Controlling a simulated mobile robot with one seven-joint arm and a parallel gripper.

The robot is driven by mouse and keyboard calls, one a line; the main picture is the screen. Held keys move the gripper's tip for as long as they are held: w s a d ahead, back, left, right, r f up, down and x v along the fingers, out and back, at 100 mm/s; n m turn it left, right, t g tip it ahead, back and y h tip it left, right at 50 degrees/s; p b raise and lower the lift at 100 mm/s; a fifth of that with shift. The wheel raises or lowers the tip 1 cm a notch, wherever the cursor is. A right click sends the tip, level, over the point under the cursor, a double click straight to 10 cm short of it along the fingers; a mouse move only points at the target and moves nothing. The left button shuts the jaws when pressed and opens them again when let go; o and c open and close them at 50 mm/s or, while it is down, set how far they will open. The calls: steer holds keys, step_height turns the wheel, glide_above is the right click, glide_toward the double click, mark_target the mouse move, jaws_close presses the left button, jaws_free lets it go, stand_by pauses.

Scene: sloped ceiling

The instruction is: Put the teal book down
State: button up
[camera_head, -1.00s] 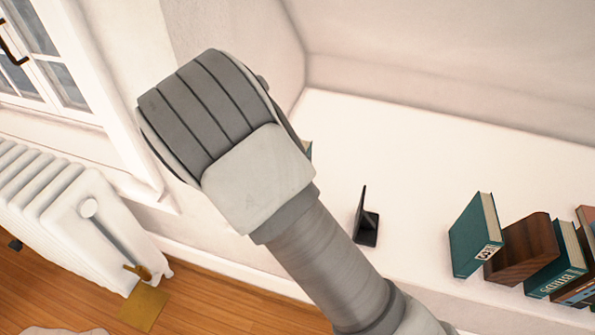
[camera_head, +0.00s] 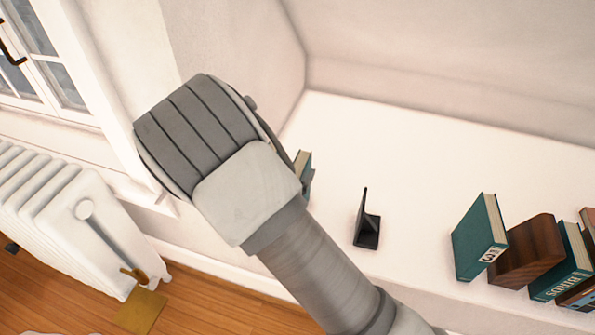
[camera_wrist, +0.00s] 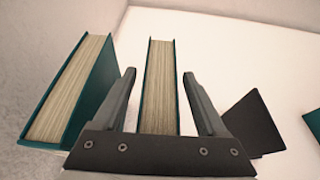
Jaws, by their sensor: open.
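The teal book (camera_wrist: 159,88) stands upright on the white shelf, pages toward the wrist camera. My gripper (camera_wrist: 158,75) is open around it, one finger on each side, with a narrow gap visible on both sides. A second teal book (camera_wrist: 80,95) stands to the left of the fingers, leaning a little in the wrist view. In the head view, part of a teal book (camera_head: 303,160) shows past my wrist; I cannot tell which of the two it is. My gripper is mostly hidden there behind my arm.
A black bookend (camera_head: 367,222) stands to the right of the gripper, also in the wrist view (camera_wrist: 254,125). Farther right is a row with another teal book (camera_head: 480,238), a dark brown block (camera_head: 522,252) and more books. The shelf behind is clear. A white radiator (camera_head: 70,215) is at left.

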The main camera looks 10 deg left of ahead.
steer(key=shift+r, duration=0.25)
steer(key=p+v, duration=0.4)
steer(key=v, duration=0.8)
steer(key=s+d+r+m+g+h, duration=0.1)
steer(key=d+r+m+g+h, duration=0.2)
steer(key=d+r+m, duration=0.45)
steer(key=d+r+m+g+h, duration=0.3)
steer(key=d+r+m+g, duration=0.15)
steer(key=d+m, duration=0.65)
steer(key=s+d+r+m+y, duration=0.3)
steer(key=s+r+m+y, duration=0.1)
steer(key=s+r+m, duration=0.2)
steer(key=s+d+r+m+y, duration=0.3)
steer(key=s+r+m, duration=0.3)
steer(key=s+m, duration=0.2)
steer(key=shift+d+r+m+y, duration=0.25)
steer(key=shift+d+m+y, duration=0.15)
steer(key=shift+d+m, duration=0.45)
steer(key=shift+a+r, duration=0.1)
steer(key=shift+a, duration=0.05)
